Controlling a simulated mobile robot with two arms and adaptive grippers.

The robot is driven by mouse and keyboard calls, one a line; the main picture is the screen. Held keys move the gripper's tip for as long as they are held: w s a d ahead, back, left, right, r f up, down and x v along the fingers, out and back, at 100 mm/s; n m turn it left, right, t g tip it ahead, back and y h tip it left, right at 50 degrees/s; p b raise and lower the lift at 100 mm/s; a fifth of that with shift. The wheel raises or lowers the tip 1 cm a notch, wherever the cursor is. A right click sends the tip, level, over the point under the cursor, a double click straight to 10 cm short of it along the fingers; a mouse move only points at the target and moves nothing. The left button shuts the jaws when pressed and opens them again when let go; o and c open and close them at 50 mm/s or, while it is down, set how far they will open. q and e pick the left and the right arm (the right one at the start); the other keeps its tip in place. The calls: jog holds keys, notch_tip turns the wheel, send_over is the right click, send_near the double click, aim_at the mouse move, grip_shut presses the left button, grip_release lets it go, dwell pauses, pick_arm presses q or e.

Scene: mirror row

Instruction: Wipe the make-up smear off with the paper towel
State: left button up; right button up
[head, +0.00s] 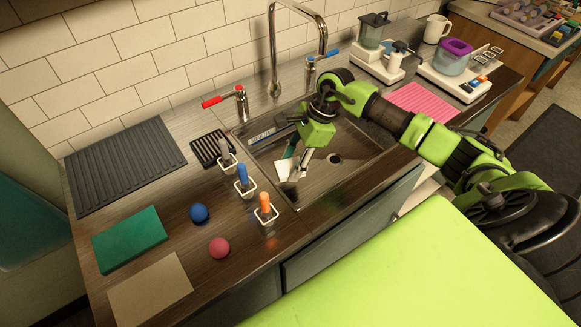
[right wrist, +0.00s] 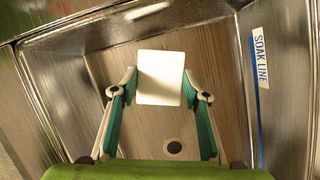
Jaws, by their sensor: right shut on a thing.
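My right gripper (head: 297,165) reaches down into the sink basin (head: 345,172). In the right wrist view its fingers (right wrist: 161,90) are shut on a white square piece, which looks like the paper towel (right wrist: 160,72). The paper towel also shows in the head view (head: 285,171), below the fingers and inside the basin. I cannot tell whether it touches the basin floor. I cannot make out a make-up smear in either view. My left gripper is not in view.
A faucet (head: 272,60) and red and blue taps stand behind the basin. Appliances and a pink mat (head: 423,99) lie right.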

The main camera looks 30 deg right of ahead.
jog(key=shift+r+p, duration=0.35)
jog(key=shift+r, duration=0.8)
